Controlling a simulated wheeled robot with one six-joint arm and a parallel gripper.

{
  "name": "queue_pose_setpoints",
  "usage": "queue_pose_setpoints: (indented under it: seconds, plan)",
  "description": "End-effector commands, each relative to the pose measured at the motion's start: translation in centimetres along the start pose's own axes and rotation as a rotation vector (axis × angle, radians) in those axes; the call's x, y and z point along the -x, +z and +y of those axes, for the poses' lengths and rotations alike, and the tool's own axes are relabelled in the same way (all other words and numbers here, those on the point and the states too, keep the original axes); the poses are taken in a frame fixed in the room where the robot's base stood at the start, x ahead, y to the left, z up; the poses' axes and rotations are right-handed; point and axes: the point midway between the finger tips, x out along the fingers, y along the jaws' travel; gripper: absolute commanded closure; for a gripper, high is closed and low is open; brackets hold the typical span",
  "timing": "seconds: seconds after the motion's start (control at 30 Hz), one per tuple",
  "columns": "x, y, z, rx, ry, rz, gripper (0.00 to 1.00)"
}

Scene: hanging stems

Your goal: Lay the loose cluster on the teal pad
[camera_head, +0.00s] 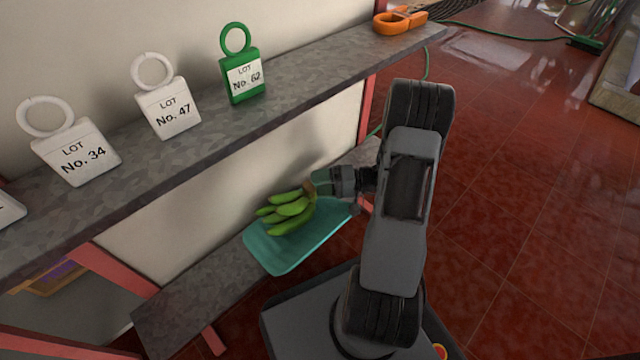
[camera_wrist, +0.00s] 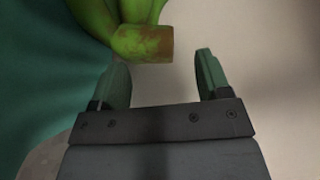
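The cluster of green bananas (camera_head: 288,211) lies on the teal pad (camera_head: 283,256), a shallow tray-like piece on the lower grey shelf. Its crown points right, toward my gripper (camera_head: 318,184). In the wrist view, the brown cut end of the cluster (camera_wrist: 146,44) is just ahead of the fingertips, nearer the left finger. My gripper (camera_wrist: 164,68) is open, with a clear gap between its green fingers. The teal pad fills the left of the wrist view (camera_wrist: 35,85). The far side of the cluster's crown is hidden.
Above, an upper grey shelf (camera_head: 205,155) holds white lot tags (camera_head: 168,108), a green lot tag (camera_head: 240,78) and an orange clamp-like item (camera_head: 400,20). A pale wall (camera_head: 225,180) stands behind the pad. Red tiled floor (camera_head: 530,200) is open to the right.

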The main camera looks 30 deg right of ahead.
Motion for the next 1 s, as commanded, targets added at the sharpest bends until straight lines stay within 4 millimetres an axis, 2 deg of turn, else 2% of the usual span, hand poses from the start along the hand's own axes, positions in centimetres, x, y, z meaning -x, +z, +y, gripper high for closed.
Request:
queue_pose_setpoints:
  seconds: [0.23, 0.37, 0.47, 0.8, 1.0]
  plan:
    - [0.0, 0.0, 0.2, 0.000, 0.004, -0.001, 0.27]
    - [0.7, 0.0, 0.0, 0.000, 0.003, 0.002, 0.27]
    - [2.2, -0.1, -0.1, -0.001, 0.002, 0.004, 0.27]
    - [9.1, 0.0, -0.2, -0.001, 0.001, 0.005, 0.27]
    - [12.1, 0.0, -0.1, 0.000, 0.001, 0.003, 0.27]
